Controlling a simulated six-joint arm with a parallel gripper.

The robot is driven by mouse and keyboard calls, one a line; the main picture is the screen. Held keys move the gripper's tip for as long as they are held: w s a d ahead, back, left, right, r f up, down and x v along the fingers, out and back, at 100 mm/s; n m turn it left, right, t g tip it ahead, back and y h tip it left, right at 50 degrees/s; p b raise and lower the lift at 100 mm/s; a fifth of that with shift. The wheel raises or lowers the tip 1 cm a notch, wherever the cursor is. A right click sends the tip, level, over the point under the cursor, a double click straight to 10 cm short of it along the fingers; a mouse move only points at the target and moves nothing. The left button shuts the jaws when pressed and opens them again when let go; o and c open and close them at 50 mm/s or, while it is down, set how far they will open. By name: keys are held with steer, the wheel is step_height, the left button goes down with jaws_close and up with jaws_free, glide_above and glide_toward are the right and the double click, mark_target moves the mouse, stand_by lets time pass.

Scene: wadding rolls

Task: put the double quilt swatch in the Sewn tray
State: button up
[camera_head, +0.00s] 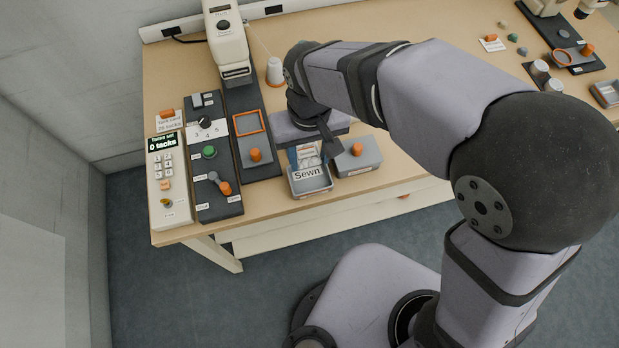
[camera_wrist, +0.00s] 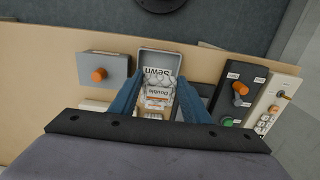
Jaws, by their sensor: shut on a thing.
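The double quilt swatch (camera_wrist: 158,95) is a pale, patterned piece with a label reading "Double". My gripper (camera_wrist: 157,98) has its blue fingers on either side of the swatch and is shut on it. In the head view the swatch (camera_head: 308,152) shows partly below my gripper (camera_head: 309,158), at the back part of the Sewn tray. The Sewn tray (camera_head: 311,186) is a small grey open tray at the table's front edge. It also shows in the wrist view (camera_wrist: 158,53), with the swatch overlapping its lower part. I cannot tell whether the swatch touches the tray.
A grey box with an orange knob (camera_head: 358,159) stands right of the tray. Left are an orange-framed slide (camera_head: 258,160), a dark control panel (camera_head: 215,182) and a counter reading "0 tacks" (camera_head: 163,144). A sewing machine (camera_head: 227,40) stands behind. The right-middle tabletop is mostly hidden by my arm.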

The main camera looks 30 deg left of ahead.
steer(key=shift+s+d+f, duration=0.15)
steer(key=shift+s+d, duration=0.05)
steer(key=shift+d, duration=0.25)
steer(key=shift+f+p, duration=0.65)
steer(key=shift+f, duration=4.3)
steer(key=shift+f, duration=0.2)
steer(key=o, duration=0.8)
steer(key=shift+o, duration=0.2)
steer(key=shift+r, duration=0.15)
step_height(320, 180, up, 12)
steer(key=shift+b, duration=0.45)
